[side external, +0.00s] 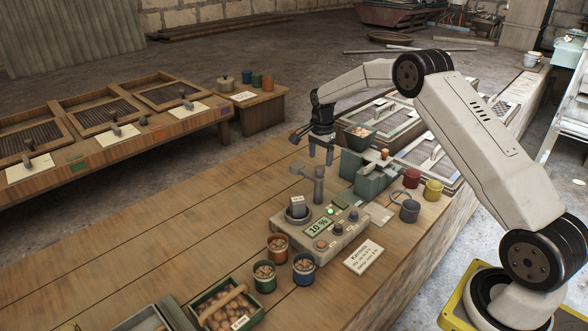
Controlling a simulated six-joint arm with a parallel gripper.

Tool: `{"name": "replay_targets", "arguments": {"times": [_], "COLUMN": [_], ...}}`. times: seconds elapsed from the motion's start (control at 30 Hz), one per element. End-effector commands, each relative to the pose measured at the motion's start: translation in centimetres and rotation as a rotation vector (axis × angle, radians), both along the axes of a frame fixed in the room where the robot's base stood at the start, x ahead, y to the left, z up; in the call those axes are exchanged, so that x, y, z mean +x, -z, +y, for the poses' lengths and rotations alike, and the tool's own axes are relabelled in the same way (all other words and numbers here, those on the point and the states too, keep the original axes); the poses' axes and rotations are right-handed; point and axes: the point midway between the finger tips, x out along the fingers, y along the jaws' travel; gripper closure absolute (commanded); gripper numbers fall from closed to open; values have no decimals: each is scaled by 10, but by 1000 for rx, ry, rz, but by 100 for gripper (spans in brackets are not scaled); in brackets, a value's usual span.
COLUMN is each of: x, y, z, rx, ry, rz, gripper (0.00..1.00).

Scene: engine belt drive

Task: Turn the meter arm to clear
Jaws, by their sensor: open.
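The meter (345,232) is a beige box on the wooden bench, with a lit display reading about 10 %, a green light and several knobs. A grey post (319,192) stands at its back. The meter arm (303,170) sticks out from the post's top toward the left, above a round cup (298,212) on the box. My gripper (320,155) is open and empty, pointing down just above and behind the post top. A small gap seems to lie between the fingertips and the arm; the exact depth is hard to tell.
Tins of kernels (278,246) and a green crate (224,306) stand in front of the meter. A label card (363,257) lies nearby. The bench left of the meter is clear.

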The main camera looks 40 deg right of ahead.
Motion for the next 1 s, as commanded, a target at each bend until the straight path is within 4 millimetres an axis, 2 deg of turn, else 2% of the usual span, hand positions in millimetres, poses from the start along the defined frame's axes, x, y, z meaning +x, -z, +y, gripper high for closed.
{"name": "replay_targets", "arguments": {"times": [0.1, 0.3, 0.77, 1.0], "x": [0, 0, 0, -6], "y": [-17, -35, -39, -43], "z": [0, 0, 0, 12], "rx": [-1, 0, 0, -4], "ry": [1, 1, -1, -75], "rz": [-2, -1, -1, -11], "gripper": [20, 20, 20, 20]}}
